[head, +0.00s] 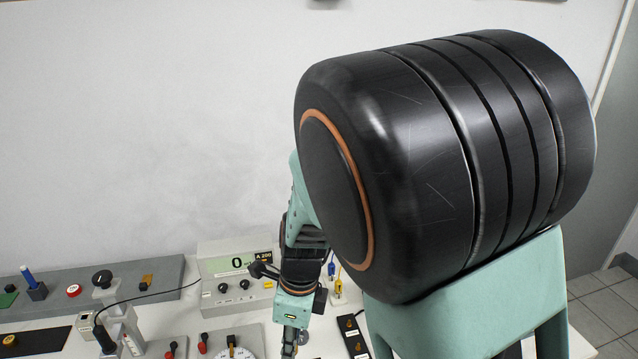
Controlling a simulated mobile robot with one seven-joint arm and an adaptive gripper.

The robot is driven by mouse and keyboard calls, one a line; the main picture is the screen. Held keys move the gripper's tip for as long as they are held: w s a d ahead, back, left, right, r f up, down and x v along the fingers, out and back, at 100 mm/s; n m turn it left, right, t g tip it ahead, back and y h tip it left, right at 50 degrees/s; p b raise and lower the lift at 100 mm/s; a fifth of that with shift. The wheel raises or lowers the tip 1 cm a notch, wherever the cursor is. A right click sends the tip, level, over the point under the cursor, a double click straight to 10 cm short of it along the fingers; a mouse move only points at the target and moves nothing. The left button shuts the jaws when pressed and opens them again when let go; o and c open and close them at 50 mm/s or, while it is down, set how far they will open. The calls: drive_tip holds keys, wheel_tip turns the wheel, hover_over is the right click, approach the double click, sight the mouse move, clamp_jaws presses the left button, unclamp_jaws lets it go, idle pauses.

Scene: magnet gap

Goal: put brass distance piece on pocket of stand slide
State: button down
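My gripper (289,346) points down at the bottom edge of the head view, below my teal wrist. Its fingers are small and partly cut off, so I cannot tell whether they are open or hold anything. I cannot single out the brass distance piece for certain. Small brass-coloured parts show on a black strip (361,349) right of my gripper and on a black mat (48,342) at the far left. A grey upright stand (128,326) with a red-marked scale is at the lower left; its slide's pocket cannot be made out.
A grey panel (185,268) with a red button and black knob runs along the back left. A black cable (150,297) crosses to the stand. Grey blocks with red and black plugs (203,344) and a white dial (242,349) lie left of my gripper.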

drive_tip(key=w+d+r+n+p, duration=0.1)
drive_tip(key=w+d+n+p, duration=0.1)
drive_tip(key=d+n, duration=0.7)
drive_tip(key=w+d+r+n+g+h+p, duration=0.1)
drive_tip(key=w+d+n, duration=0.4)
drive_tip(key=d+n, duration=0.5)
drive_tip(key=shift+d+r+n+g+p, duration=0.15)
drive_tip(key=shift+r+n+g+p, duration=0.15)
drive_tip(key=shift+n+p, duration=0.15)
